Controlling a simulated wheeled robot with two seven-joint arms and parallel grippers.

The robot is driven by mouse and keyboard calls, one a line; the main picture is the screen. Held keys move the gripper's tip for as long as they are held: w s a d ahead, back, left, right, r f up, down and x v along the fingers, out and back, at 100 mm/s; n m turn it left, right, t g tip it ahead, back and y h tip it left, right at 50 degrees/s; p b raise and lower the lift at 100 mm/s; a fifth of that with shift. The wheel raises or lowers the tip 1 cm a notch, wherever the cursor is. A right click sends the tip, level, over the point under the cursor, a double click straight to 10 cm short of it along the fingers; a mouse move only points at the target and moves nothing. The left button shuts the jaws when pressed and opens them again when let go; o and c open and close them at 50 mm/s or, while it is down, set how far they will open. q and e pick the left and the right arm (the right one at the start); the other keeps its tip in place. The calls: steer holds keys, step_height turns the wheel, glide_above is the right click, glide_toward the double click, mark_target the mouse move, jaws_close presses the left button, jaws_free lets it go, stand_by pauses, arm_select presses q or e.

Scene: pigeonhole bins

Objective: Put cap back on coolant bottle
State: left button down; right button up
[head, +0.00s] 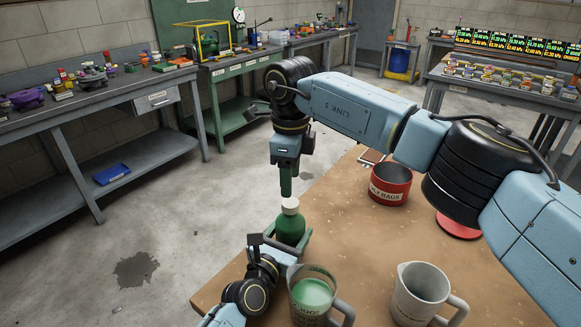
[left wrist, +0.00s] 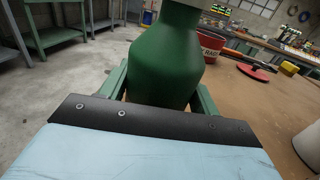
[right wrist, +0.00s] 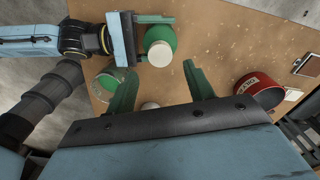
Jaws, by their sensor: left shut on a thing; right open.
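The green coolant bottle (head: 289,229) stands upright at the table's left edge. It also shows in the left wrist view (left wrist: 160,62) and the right wrist view (right wrist: 155,38). A cream-white round cap (head: 290,204) sits on its top; how tightly it is seated I cannot tell. The cap shows as a disc in the right wrist view (right wrist: 159,53). My left gripper (head: 287,240) is shut on the bottle's body. My right gripper (head: 287,193) points down just above the cap. Its fingers (right wrist: 159,66) are spread and empty, with the cap in line between the tips.
A clear jug of green liquid (head: 311,295) stands close in front of the bottle. A grey mug (head: 421,287) stands to its right. A red can (head: 390,187) and a red disc (head: 458,226) are farther right. The table middle (head: 350,225) is bare.

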mark_target(290, 202)
steer(key=shift+f, duration=3.2)
steer(key=c, duration=1)
steer(key=o, duration=1.1)
steer(key=shift+r, duration=0.15)
step_height(290, 202, up, 12)
steer(key=shift+f, duration=0.1)
arm_select(q)
steer(key=shift+c, duration=1.4)
jaws_free()
